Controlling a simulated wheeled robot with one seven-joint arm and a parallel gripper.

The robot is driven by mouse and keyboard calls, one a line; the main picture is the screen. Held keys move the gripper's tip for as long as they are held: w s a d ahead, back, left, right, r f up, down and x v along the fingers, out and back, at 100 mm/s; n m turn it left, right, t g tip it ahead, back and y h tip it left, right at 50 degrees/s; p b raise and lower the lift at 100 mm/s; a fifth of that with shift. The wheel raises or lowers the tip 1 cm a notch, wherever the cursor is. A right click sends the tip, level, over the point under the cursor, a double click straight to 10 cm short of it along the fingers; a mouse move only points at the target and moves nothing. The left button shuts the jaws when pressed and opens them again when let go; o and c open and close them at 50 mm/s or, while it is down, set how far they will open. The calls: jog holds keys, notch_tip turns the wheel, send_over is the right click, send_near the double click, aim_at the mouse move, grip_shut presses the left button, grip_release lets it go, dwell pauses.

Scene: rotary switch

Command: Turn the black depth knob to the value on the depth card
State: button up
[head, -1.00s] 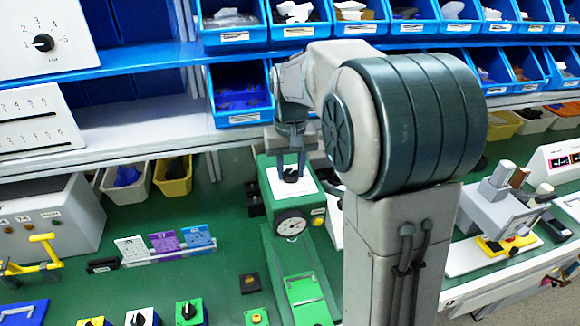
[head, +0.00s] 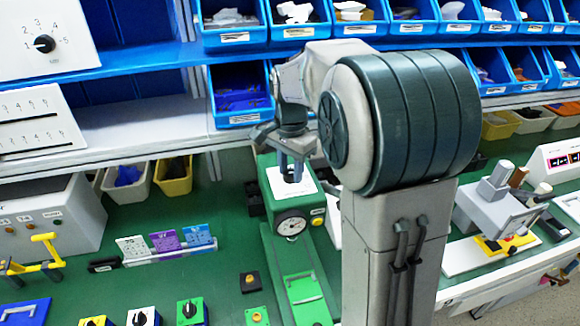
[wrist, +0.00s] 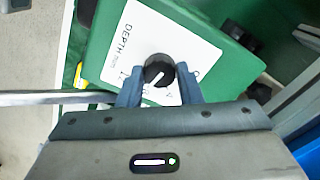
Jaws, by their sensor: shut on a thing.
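The black depth knob (wrist: 158,70) sits on a white plate (wrist: 160,35) marked DEPTH on top of the green machine (head: 278,212). In the wrist view its white pointer line slants from upper right to lower left. My gripper (wrist: 158,88) is shut on the knob, one finger on each side. In the head view my gripper (head: 292,174) reaches down onto the plate and largely hides the knob. A white card (head: 132,248), a purple card (head: 165,241) and a blue card (head: 197,237) stand in a rack; their writing is too small to read, so I cannot tell which is the depth card.
A round dial gauge (head: 292,225) is on the machine's front. Blue bins (head: 240,100) line the shelf behind my wrist. A grey box (head: 50,220) and a yellow handle (head: 45,245) are at left. Small switch boxes (head: 190,312) stand at the front.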

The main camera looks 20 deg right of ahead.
aim_at(290, 173)
jog(key=m, duration=0.6)
jog(key=shift+p, duration=0.35)
jog(key=shift+m, duration=0.4)
jog(key=o, duration=1)
notch_tip(290, 173, up, 14)
jog(key=shift+f+b, duration=0.1)
jog(key=shift+b, duration=0.25)
